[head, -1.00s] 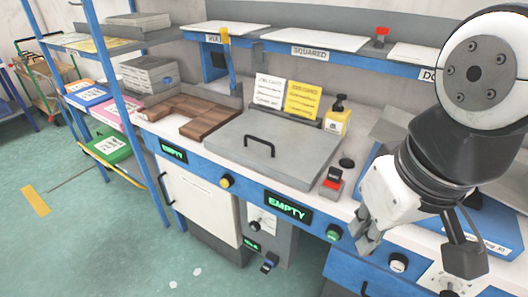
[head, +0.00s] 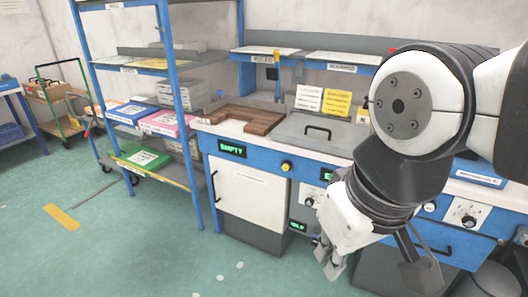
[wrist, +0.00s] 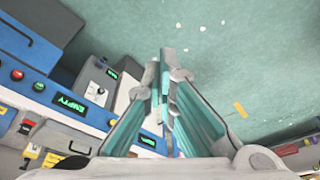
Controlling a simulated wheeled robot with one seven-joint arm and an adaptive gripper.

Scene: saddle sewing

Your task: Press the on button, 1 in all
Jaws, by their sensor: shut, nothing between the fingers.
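My gripper (head: 333,266) is shut and empty in front of the workbench, pointing down; its fingers also show in the wrist view (wrist: 160,75), with floor beyond them. I cannot read which button is marked on. My arm hides the green and red buttons in the head view.
The workbench holds a grey lid (head: 290,131) with a black handle and brown blocks (head: 262,121). A white cabinet door (head: 238,190) is below. A blue-framed shelf (head: 162,115) stands left. The green floor (head: 120,255) in front is clear.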

